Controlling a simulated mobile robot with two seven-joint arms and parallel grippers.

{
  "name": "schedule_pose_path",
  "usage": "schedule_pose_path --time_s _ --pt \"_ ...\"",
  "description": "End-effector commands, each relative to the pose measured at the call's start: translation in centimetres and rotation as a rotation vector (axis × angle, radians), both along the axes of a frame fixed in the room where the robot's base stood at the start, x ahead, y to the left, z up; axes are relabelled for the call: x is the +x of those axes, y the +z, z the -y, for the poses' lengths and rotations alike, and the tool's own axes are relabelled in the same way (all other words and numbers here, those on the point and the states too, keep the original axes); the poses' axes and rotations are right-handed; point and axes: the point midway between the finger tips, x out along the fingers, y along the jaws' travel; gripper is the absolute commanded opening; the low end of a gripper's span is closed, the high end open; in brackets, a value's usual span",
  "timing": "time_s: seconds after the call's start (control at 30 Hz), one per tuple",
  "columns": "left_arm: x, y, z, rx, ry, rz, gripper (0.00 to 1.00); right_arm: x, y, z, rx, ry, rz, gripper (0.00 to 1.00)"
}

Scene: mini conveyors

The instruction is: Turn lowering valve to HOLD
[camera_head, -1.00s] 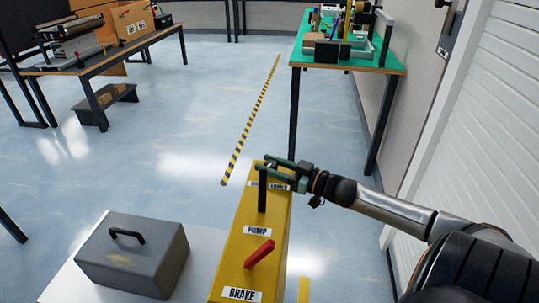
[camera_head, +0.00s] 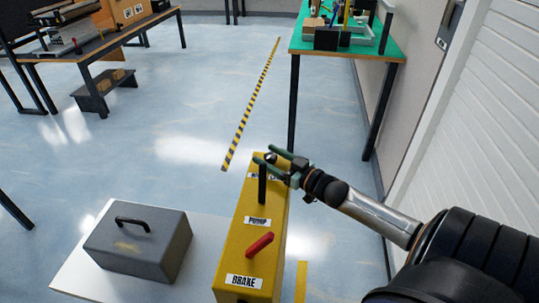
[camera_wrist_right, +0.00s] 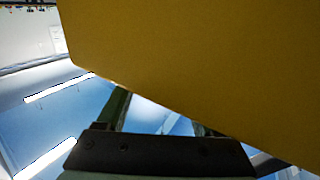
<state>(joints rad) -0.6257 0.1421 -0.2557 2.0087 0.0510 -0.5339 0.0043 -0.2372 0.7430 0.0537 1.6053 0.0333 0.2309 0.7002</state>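The yellow control box (camera_head: 237,240) carries a PUMP label, a BRAKE label and a third label at its far end, largely covered by my gripper. A small dark knob (camera_head: 270,158), seemingly the lowering valve, shows at that far end; its setting cannot be read. My right gripper (camera_head: 264,155) reaches in from the right with its green fingers apart, on either side of the knob in the picture; contact cannot be told. In the right wrist view a yellow surface (camera_wrist_right: 200,60) fills much of the picture and hides the finger ends. My left gripper is out of view.
The black upright pump lever (camera_head: 262,185) stands just in front of my right fingers. A red brake lever (camera_head: 260,244) is nearer. A grey case (camera_head: 150,255) sits left on a white surface (camera_head: 80,277). A green-topped table (camera_head: 380,48) stands behind.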

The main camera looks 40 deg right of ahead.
Motion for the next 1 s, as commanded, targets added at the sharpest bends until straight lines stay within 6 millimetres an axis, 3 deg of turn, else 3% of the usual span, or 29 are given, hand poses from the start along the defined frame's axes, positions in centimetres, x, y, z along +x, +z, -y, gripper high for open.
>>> schedule_pose_path --time_s 0.3,0.47,1.0 --pt "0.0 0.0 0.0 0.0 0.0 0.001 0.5 -0.1 0.0 0.0 0.0 0.002 -0.001 0.75" --pt "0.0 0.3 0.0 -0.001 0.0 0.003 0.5 -1.1 -0.1 0.0 0.002 0.002 -0.003 0.75" --pt "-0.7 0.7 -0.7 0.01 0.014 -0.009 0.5 -9.9 0.0 1.3 0.001 0.0 -0.004 0.75"
